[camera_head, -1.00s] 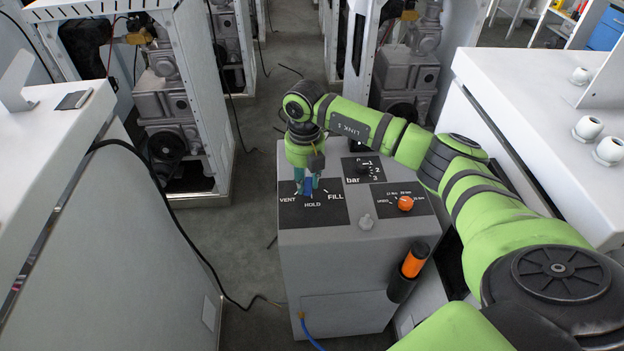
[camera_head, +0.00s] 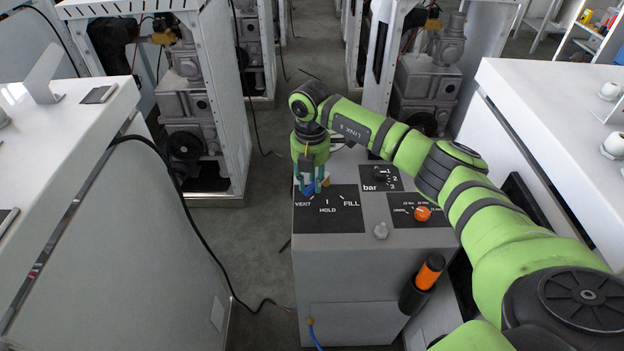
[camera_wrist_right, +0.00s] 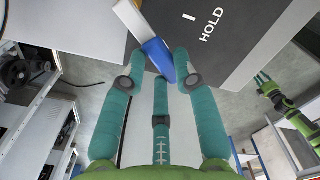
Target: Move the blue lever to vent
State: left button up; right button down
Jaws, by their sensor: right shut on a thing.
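The blue lever (camera_wrist_right: 158,58) has a white edge and stands over the dark VENT/HOLD/FILL panel (camera_head: 345,220) on the grey dispenser box (camera_head: 345,265). My right gripper (camera_head: 309,188) is shut on the lever, its teal fingers on either side of the blue end in the right wrist view (camera_wrist_right: 165,62). In the head view the lever is mostly hidden by the fingers and sits at the VENT side of the panel, left of HOLD. My left gripper (camera_wrist_right: 263,81) shows small at the right of the right wrist view, its fingers apart and empty.
An orange knob (camera_head: 423,214) and a black bar knob (camera_head: 381,175) sit right of the panel. An orange-and-black handle (camera_head: 428,272) is on the box's front right. White cabinets (camera_head: 75,130) flank the box. A black cable (camera_head: 205,235) hangs at left.

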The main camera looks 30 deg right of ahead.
aim_at(310, 184)
dwell(0.3)
jog(key=c, duration=0.9)
grip_release()
jog(key=shift+c, duration=0.2)
notch_tip(310, 184, up, 12)
